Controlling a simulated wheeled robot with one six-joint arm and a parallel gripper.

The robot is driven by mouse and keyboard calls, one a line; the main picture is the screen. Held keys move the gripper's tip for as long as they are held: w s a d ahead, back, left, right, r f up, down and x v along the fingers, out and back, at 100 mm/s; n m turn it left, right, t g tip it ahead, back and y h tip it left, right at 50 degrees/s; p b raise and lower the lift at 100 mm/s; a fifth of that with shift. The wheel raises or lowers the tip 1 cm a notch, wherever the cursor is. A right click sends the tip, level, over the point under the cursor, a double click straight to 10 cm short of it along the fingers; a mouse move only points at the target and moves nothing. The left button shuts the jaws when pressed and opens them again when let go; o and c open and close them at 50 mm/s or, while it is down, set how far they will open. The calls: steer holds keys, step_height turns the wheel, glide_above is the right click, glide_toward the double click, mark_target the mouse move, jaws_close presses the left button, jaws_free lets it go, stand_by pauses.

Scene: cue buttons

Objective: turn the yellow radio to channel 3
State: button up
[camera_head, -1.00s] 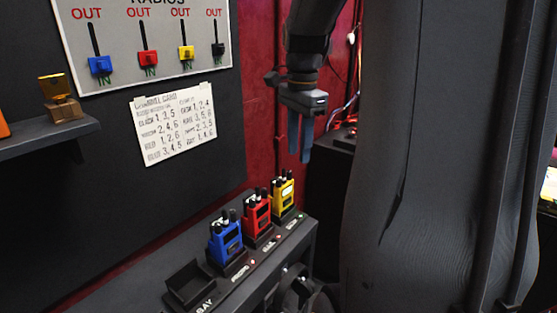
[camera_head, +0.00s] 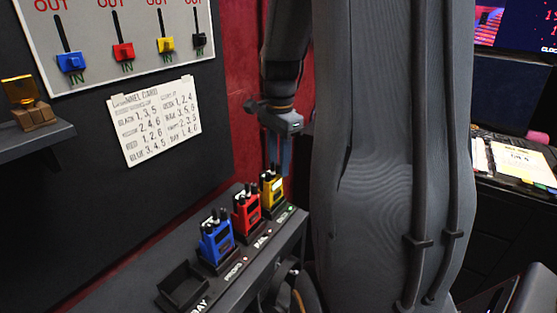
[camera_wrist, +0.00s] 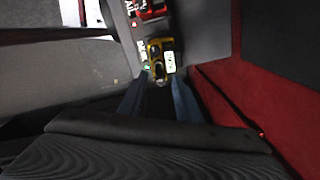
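The yellow radio (camera_head: 272,192) stands upright in the far dock of the dark shelf, with a light display on its front. In the wrist view the yellow radio (camera_wrist: 155,62) lies just beyond my fingertips, roughly between their lines. My gripper (camera_head: 279,168) hangs pointing down, close above and behind the yellow radio in the head view. In the wrist view the two blue fingers of my gripper (camera_wrist: 158,84) are apart with nothing between them. The radio's knob and channel number are too small to read.
A red radio (camera_head: 246,214) and a blue radio (camera_head: 216,240) stand docked beside it, then an empty dock (camera_head: 183,287). A channel card (camera_head: 156,120) hangs on the dark wall under a switch board (camera_head: 130,30). A red wall (camera_wrist: 240,105) is close by.

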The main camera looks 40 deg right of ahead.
jaws_close()
steer(key=shift+n, duration=0.3)
steer(key=n+p, duration=0.2)
steer(key=shift+r+n, duration=0.1)
steer(key=shift+n, duration=0.2)
steer(key=shift+n+p, duration=0.65)
steer(key=shift+n, duration=0.95)
stand_by(0.7)
jaws_free()
